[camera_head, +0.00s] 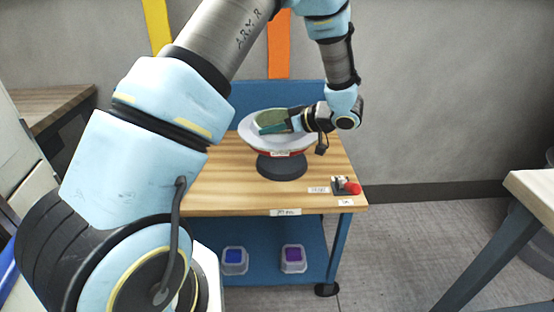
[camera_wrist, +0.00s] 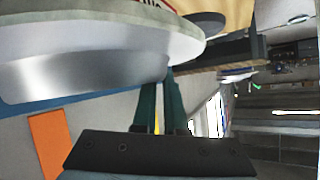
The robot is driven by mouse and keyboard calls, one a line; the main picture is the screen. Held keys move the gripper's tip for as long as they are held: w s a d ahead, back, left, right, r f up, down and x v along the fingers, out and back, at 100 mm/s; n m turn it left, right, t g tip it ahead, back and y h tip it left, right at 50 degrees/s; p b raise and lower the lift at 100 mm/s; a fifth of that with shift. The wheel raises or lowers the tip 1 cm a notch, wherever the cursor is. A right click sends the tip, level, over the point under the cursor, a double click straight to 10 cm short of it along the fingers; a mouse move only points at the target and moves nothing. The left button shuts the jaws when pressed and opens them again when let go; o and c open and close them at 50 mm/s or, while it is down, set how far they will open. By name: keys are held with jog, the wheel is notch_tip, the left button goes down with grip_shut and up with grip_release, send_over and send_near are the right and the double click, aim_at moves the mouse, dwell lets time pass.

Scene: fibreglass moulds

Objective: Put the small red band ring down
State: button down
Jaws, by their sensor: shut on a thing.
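A pale, round, flared ring with a red band low on its outside (camera_head: 303,145) is over a dark round stand (camera_head: 282,166) on the wooden-topped cart. I take it as the red band ring. My gripper (camera_head: 272,128), with teal fingers, reaches into its opening from the right and is shut on its rim. In the wrist view the ring (camera_wrist: 85,75) shows large, with a shiny metal-like surface, and the fingertips (camera_wrist: 170,75) meet its edge. Whether it rests fully on the stand I cannot tell. The grip point is partly hidden.
The cart top (camera_head: 225,190) has free wood in front and left of the stand. A red button device (camera_head: 352,187) sits at its right front corner. Two small bins, blue (camera_head: 234,258) and purple (camera_head: 293,257), are on the lower shelf. Another table (camera_head: 535,190) stands right.

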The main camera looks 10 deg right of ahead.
jog(key=shift+d+f, duration=0.25)
jog(key=shift+d, duration=0.1)
notch_tip(320, 180, down, 10)
jog(key=shift+w+r, duration=0.1)
jog(key=shift+r, duration=0.1)
jog(key=c, duration=1)
grip_release()
